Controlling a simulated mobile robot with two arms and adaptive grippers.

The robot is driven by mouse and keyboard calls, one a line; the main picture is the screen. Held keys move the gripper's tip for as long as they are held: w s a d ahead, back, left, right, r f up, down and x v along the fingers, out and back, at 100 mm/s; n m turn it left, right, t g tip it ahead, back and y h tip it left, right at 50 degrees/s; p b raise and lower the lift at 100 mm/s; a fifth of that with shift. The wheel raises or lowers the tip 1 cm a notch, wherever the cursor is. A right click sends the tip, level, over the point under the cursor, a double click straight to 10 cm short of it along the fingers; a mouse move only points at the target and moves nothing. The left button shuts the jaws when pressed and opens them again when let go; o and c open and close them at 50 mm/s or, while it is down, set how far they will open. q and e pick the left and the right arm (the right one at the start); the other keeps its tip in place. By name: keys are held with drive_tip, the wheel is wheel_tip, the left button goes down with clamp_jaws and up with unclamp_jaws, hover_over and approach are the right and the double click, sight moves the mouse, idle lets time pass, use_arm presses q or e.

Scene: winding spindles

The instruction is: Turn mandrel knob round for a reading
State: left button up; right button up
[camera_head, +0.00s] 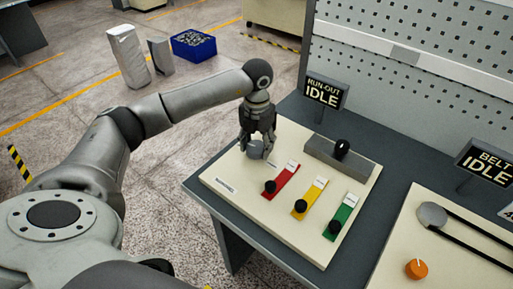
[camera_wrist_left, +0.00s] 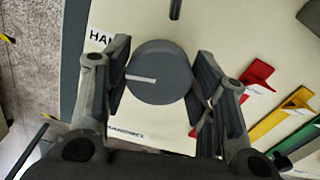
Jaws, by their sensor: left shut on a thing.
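The mandrel knob (camera_wrist_left: 160,72) is a round grey disc with a white pointer line, which points to the left in the left wrist view. In the head view the knob (camera_head: 255,150) sits near the left back of a cream panel (camera_head: 240,203), partly hidden by the fingers. My left gripper (camera_head: 258,143) reaches down from above and is shut on the knob, one finger on each side. A "MANDREL" label (camera_wrist_left: 127,133) lies beside it. The run-out sign (camera_head: 325,92) reads "IDLE". My right gripper is not in view.
Red (camera_head: 281,182), yellow (camera_head: 310,199) and green (camera_head: 340,217) strips with black knobs lie right of the mandrel knob. A grey block (camera_head: 335,158) with a black knob stands behind them. A second panel at right has an orange knob (camera_head: 416,268) and a "BELT IDLE" sign (camera_head: 485,164).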

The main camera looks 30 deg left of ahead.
use_arm(q)
drive_tip(key=m+b, duration=0.2)
drive_tip(key=m, duration=0.2)
drive_tip(key=shift+f+m, duration=0.1)
drive_tip(key=shift+m, duration=0.2)
drive_tip(key=m+b, duration=0.3)
drive_tip(key=m, duration=0.2)
drive_tip(key=shift+d+m, duration=0.1)
drive_tip(key=shift+m, duration=0.2)
drive_tip(key=m+b, duration=0.2)
drive_tip(key=m, duration=0.3)
drive_tip(key=shift+d, duration=0.1)
drive_tip(key=m+b, duration=0.1)
drive_tip(key=m, duration=0.4)
drive_tip(key=shift+s, duration=0.15)
drive_tip(key=shift+r, duration=0.2)
drive_tip(key=o, duration=1)
drive_tip(key=shift+o, duration=0.2)
drive_tip(key=shift+f, duration=0.1)
